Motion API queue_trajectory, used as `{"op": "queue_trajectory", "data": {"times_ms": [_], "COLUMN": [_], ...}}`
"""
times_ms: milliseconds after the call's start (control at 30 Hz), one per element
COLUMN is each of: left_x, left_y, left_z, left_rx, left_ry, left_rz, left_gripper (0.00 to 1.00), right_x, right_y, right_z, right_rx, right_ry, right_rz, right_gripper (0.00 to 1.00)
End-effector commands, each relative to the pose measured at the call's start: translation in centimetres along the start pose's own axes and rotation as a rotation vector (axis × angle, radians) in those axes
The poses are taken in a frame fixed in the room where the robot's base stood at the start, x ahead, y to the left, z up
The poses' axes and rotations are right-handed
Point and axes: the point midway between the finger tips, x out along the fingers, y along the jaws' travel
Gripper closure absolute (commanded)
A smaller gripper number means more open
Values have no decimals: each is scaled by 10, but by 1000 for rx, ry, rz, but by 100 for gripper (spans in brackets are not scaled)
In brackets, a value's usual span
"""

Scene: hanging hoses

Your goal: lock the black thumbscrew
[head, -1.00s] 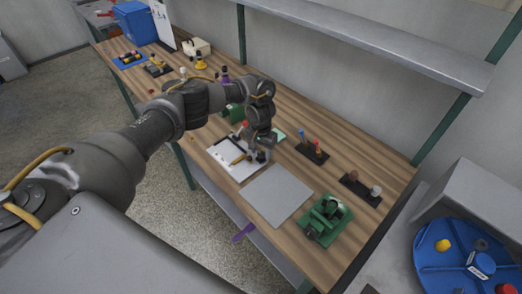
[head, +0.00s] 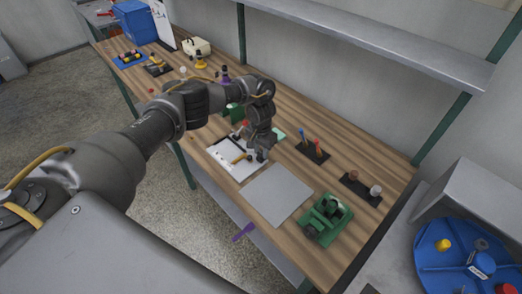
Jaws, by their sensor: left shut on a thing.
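A white board (head: 228,165) with dark edging lies flat on the wooden bench near its front edge. A tan-handled tool (head: 241,158) lies on it, and a small red knob (head: 244,124) shows behind it. My left gripper (head: 261,157) points down at the board's right corner. Its fingers are shut on a small dark part there, which looks like the black thumbscrew; the fingers mostly hide it. Its turning position cannot be seen. My right gripper is out of view.
A bare grey plate (head: 276,194) lies to the right. Beyond it is a green vise-like device (head: 326,218). Black racks with small parts (head: 313,151) stand behind. A grey shelf (head: 390,50) hangs above the bench. A blue round tray (head: 450,265) is at lower right.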

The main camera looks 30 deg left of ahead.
Motion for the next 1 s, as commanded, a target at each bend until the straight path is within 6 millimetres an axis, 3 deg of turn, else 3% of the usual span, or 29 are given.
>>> {"op": "queue_trajectory", "data": {"times_ms": [1000], "left_x": [2], "left_y": [0], "left_z": [0], "left_rx": [912], "left_ry": [1], "left_rz": [-1], "left_gripper": [96], "right_x": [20], "right_y": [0], "right_z": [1], "right_rx": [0], "right_ry": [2], "right_rz": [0], "right_gripper": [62]}}
